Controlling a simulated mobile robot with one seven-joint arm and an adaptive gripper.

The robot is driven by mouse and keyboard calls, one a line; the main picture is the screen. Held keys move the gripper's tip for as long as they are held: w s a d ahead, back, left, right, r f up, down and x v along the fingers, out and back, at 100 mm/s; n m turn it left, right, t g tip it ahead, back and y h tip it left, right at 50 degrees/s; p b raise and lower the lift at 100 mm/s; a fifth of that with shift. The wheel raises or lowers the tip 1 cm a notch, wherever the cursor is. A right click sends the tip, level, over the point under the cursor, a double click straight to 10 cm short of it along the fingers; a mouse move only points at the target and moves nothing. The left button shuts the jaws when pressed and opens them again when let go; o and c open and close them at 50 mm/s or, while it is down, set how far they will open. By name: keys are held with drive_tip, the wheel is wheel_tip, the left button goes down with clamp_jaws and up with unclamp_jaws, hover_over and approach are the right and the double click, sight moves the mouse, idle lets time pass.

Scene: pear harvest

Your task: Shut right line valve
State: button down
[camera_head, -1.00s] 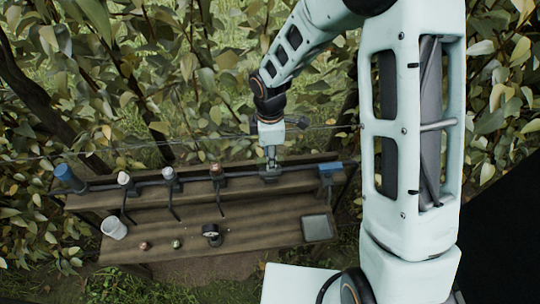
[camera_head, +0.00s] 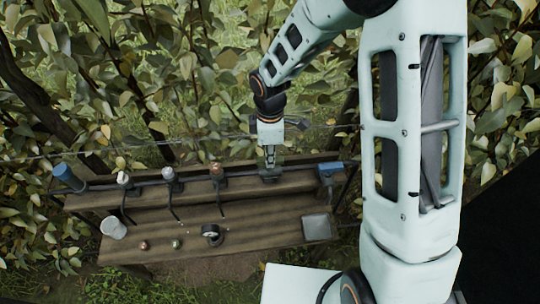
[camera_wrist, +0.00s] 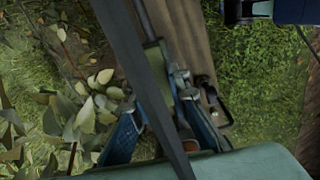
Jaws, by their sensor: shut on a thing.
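A dark pipe (camera_head: 195,179) runs along the back of a wooden bench, with several valves on it. Three have hanging dark levers and white (camera_head: 123,178), grey (camera_head: 169,174) and copper (camera_head: 216,169) tops. In the wrist view, my two blue-padded fingers (camera_wrist: 160,130) stand either side of a narrow part, with a dark bar crossing in front.
A blue-topped fitting (camera_head: 329,168) stands right of my gripper, and a blue cylinder (camera_head: 66,174) at the far left. On the bench (camera_head: 190,246) are a white cup (camera_head: 113,228), two small round objects, a round gauge-like item (camera_head: 211,233) and a grey plate (camera_head: 317,227). Foliage surrounds it.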

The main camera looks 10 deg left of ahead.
drive_tip(key=m+b, duration=0.1)
drive_tip(key=m, duration=0.3)
drive_tip(key=shift+b, duration=0.4)
drive_tip(key=m+b, duration=0.2)
drive_tip(key=m, duration=0.2)
drive_tip(key=shift+m, duration=0.3)
drive_tip(key=m+b, duration=0.1)
drive_tip(key=m, duration=0.3)
drive_tip(key=shift+m, duration=0.3)
drive_tip(key=shift+m+b, duration=0.5)
drive_tip(key=shift+m, duration=1.4)
drive_tip(key=c, duration=1.8)
unclamp_jaws()
drive_tip(key=shift+c, duration=0.2)
wheel_tip(320, 180, up, 12)
